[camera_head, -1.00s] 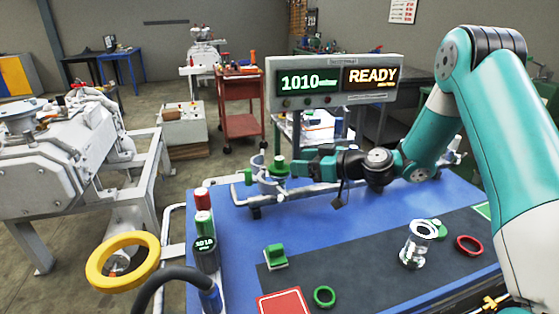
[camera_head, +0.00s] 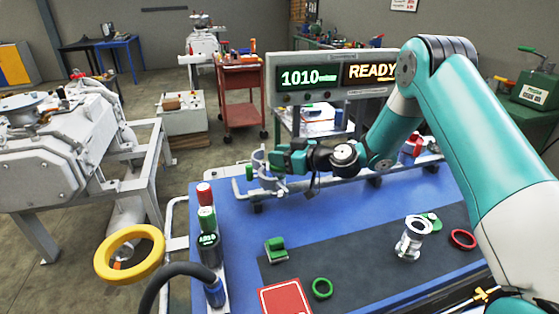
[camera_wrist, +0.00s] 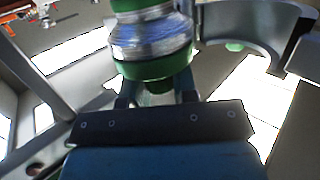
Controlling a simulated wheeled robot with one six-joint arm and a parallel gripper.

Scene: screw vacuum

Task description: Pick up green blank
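My gripper (camera_head: 277,162) is at the pipe fitting (camera_head: 258,165) on the back left of the blue bench, and hides part of it. In the wrist view a silver cylinder (camera_wrist: 150,38) with green bands (camera_wrist: 155,68) stands right at my fingers (camera_wrist: 158,95). I cannot tell whether they close on it. A small green part (camera_head: 249,170) shows left of my gripper. On the dark mat lie a green disc (camera_head: 432,219) behind a silver flanged tube (camera_head: 411,240), a green ring (camera_head: 322,289) and a green block (camera_head: 276,250). Which of these is the blank is unclear.
A grey half-ring clamp (camera_wrist: 265,22) is close beside the cylinder in the wrist view. A signal post (camera_head: 207,225) and yellow ring (camera_head: 129,254) stand at the left. The display (camera_head: 330,78) reads READY.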

